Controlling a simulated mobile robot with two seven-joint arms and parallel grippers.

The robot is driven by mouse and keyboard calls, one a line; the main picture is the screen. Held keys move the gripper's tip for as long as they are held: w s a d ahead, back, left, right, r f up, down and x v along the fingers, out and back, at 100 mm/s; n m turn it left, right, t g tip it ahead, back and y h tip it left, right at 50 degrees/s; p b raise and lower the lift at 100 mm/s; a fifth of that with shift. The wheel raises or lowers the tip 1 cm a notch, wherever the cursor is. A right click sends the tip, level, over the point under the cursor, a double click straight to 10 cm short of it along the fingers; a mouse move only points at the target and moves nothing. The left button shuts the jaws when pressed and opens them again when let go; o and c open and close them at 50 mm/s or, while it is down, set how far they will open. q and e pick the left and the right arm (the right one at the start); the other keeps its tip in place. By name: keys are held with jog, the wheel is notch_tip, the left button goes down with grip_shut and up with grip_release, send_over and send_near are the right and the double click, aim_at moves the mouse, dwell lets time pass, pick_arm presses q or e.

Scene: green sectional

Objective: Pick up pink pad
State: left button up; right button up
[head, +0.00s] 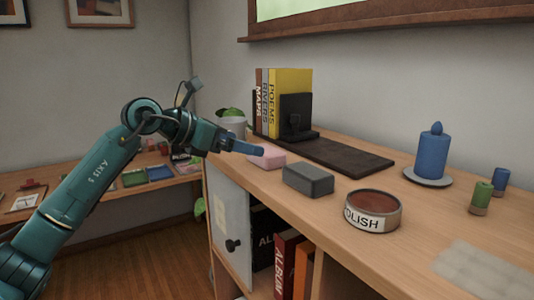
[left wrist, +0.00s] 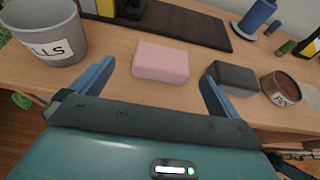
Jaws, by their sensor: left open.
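The pink pad (head: 266,156) lies flat on the wooden cabinet top, near its front left edge. In the left wrist view the pink pad (left wrist: 160,62) sits ahead of my left gripper, centred between its two blue fingers. My left gripper (head: 250,146) is open and empty, just above and in front of the pad; its fingers also show in the left wrist view (left wrist: 152,88). In the head view the fingers partly cover the pad's upper left. I cannot tell whether they touch it. My right gripper is not in view.
A dark grey pad (head: 307,180) lies close to the right of the pink pad. A polish tin (head: 372,211), a dark mat (head: 343,157), a blue candle (head: 431,155) and books (head: 290,98) share the top. A labelled pot (left wrist: 45,35) stands left of the pad.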

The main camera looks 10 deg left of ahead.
aim_at(266, 156)
pick_arm(q)
jog(key=p+x, duration=0.1)
jog(key=x, duration=0.6)
jog(key=shift+d+f+p, duration=0.15)
jog(key=shift+d+p, duration=0.25)
jog(key=shift+d, duration=0.05)
jog(key=c, duration=0.9)
